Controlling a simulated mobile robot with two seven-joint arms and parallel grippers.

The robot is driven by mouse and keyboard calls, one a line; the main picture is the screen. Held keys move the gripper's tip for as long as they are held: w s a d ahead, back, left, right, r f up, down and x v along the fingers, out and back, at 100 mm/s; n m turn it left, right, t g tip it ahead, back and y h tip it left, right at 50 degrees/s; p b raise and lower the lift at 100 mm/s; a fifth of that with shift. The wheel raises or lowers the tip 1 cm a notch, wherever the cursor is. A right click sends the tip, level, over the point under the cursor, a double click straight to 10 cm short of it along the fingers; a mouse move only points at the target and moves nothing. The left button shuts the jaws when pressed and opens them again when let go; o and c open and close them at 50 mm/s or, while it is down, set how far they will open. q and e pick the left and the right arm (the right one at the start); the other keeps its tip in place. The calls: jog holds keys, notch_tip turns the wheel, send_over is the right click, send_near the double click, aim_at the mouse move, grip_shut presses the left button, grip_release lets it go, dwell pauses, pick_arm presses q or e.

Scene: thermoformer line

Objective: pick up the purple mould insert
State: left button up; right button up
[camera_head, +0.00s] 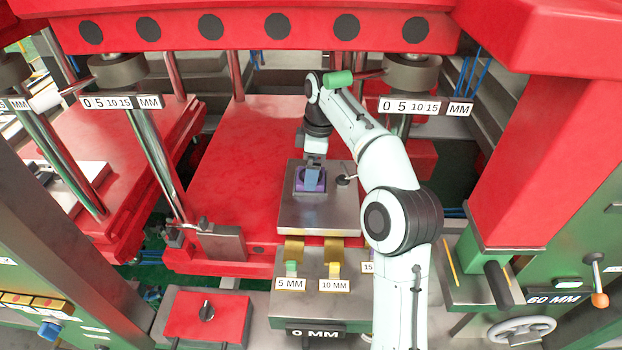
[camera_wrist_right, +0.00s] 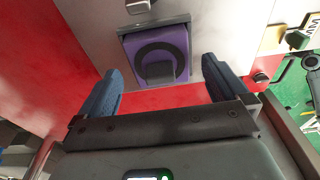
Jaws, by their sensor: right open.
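The purple mould insert (camera_wrist_right: 180,42) is a square purple block with a dark ring and a grey block at its middle. It sits at the edge of a silver metal plate (camera_wrist_right: 210,22). In the head view the insert (camera_head: 300,184) is partly hidden by my right gripper (camera_head: 313,183), which is directly over it. In the right wrist view my right gripper (camera_wrist_right: 162,84) is open and empty, its two blue fingers apart. The insert lies ahead of the gap between the fingertips. My left gripper is not in view.
The plate lies on a red press bed (camera_head: 230,150). Steel columns (camera_head: 155,150) and the red upper beam (camera_head: 245,28) surround the space.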

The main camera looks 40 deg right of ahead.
notch_tip(320, 180, down, 2)
jog(key=shift+w+a+f, duration=0.1)
jog(key=c, duration=1.2)
